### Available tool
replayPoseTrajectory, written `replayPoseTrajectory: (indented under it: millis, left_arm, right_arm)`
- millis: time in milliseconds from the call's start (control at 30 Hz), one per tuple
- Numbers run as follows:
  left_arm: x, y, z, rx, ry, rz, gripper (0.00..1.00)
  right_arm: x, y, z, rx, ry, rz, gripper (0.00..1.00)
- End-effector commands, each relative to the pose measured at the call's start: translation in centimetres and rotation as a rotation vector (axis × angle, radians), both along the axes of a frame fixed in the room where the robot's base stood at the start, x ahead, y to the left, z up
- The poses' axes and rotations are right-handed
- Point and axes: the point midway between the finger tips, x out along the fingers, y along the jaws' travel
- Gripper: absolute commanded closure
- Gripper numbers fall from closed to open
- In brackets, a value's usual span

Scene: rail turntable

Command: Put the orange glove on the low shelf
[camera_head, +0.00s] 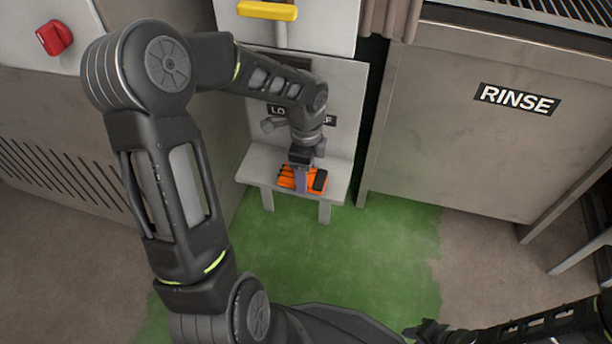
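The orange glove (288,181), with a dark cuff at its right end, is at the low shelf (337,187), a small pale ledge on short legs. It appears to lie on the shelf top. The shelf's sign (281,111) on the panel behind is partly hidden by my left arm. My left gripper (301,178) points down over the glove and overlaps its middle. Its fingers are too small and covered to show whether they grip it. My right gripper (428,331) is low at the bottom edge, away from the shelf, its fingers unclear.
A yellow handle (267,11) is above the shelf. A metal unit with a RINSE sign (516,99) stands at right, and a vented cabinet (60,175) with a red knob (54,38) at left. Green floor (370,255) in front of the shelf is clear.

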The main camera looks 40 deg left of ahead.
Motion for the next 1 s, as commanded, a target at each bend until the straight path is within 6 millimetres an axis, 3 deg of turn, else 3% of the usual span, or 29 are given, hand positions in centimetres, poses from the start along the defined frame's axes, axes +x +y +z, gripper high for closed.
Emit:
replayPoseTrajectory:
  millis: [433,467,700,1000]
  left_arm:
    - [0.16,0.03,-0.63,0.0,0.0,0.0,0.8]
    - [0.16,0.03,-0.58,0.0,0.0,0.0,0.39]
    - [0.15,0.04,-0.54,0.0,0.0,0.0,0.2]
    - [0.17,0.05,-0.32,0.0,-0.001,0.0,0.19]
  right_arm:
    - [0.1,0.03,-0.51,0.0,-0.002,-0.001,0.71]
    - [0.1,0.03,-0.46,-0.001,-0.003,-0.001,0.71]
    - [0.09,0.02,-0.44,0.0,-0.002,-0.001,0.71]
    - [0.08,0.02,-0.32,0.0,-0.002,-0.001,0.71]
